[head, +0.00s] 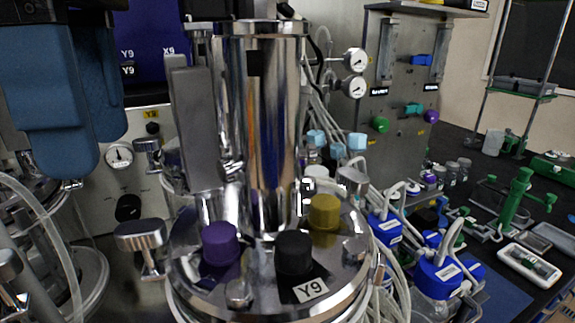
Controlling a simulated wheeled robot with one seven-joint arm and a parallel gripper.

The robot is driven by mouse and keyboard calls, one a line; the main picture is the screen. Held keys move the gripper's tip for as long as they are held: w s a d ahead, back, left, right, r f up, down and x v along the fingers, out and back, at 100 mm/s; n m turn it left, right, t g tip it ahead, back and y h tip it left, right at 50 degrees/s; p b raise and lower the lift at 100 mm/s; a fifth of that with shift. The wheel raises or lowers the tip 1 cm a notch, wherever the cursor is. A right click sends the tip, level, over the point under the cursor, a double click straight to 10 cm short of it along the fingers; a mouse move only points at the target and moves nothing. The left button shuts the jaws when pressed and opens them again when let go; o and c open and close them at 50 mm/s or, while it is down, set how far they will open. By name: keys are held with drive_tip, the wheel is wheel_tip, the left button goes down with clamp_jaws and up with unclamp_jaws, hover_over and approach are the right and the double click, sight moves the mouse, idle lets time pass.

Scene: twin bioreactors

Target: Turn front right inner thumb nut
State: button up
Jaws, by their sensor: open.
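A shiny steel bioreactor vessel head (257,120) stands in the centre on a round metal lid marked Y9. Chrome thumb nuts sit around the lid: a wide one at the left (140,235), one farther back at the left (148,150) and one at the right (352,180). I cannot tell which of them is the front right inner one. Purple (220,243), black (294,252) and yellow (324,212) caps stand on the lid. My gripper is not in view.
Blue-capped bottles (437,275) with tubing crowd the right of the lid. A grey panel with gauges (354,60) stands behind. A green clamp stand (516,197) and a white device (528,264) are on the dark bench at the right. Clear tubing (35,215) runs at the left.

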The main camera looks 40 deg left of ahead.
sight(130, 227)
drive_tip(key=shift+w, duration=0.25)
drive_tip(key=shift+f, duration=0.25)
drive_tip(key=shift+a+f+p, duration=0.1)
drive_tip(key=shift+f+p, duration=0.75)
drive_tip(key=shift+f, duration=2.6)
clamp_jaws()
